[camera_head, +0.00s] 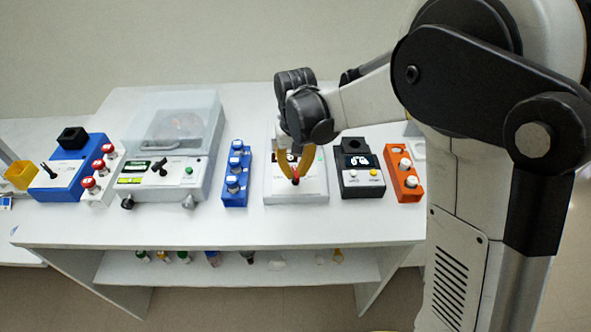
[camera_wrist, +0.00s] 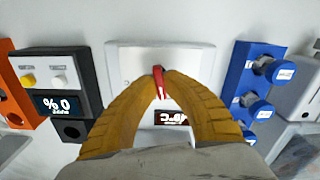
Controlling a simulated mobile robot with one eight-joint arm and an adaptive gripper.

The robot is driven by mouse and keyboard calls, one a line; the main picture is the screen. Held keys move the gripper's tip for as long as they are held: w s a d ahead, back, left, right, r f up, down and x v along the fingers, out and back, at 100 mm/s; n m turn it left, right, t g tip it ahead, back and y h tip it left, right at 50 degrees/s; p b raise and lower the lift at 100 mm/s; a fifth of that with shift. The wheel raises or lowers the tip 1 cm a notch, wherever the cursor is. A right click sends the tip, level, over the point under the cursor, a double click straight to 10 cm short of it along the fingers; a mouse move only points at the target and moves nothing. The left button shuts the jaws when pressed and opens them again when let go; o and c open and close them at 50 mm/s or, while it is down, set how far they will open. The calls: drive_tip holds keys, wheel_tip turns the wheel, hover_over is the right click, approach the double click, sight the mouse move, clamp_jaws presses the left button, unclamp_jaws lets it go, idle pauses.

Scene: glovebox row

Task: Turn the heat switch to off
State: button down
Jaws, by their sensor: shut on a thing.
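The heat switch is a small red lever with a pale stripe (camera_wrist: 162,92) on the front panel of a white device (camera_head: 312,188). In the head view my gripper (camera_head: 296,176) comes down from above onto the device's front. The fingers hide part of the switch, and I cannot read its marked positions.
A dark device with a display (camera_head: 357,182) and an orange rack (camera_head: 406,190) stand to the right. A blue rack with bottles (camera_head: 234,195) and a device with a clear lid (camera_head: 175,140) stand to the left. The white table's front strip (camera_head: 300,228) is clear.

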sight(295, 172)
drive_tip(key=shift+n, duration=0.8)
drive_tip(key=c, duration=1.5)
unclamp_jaws()
wheel_tip(295, 172, up, 12)
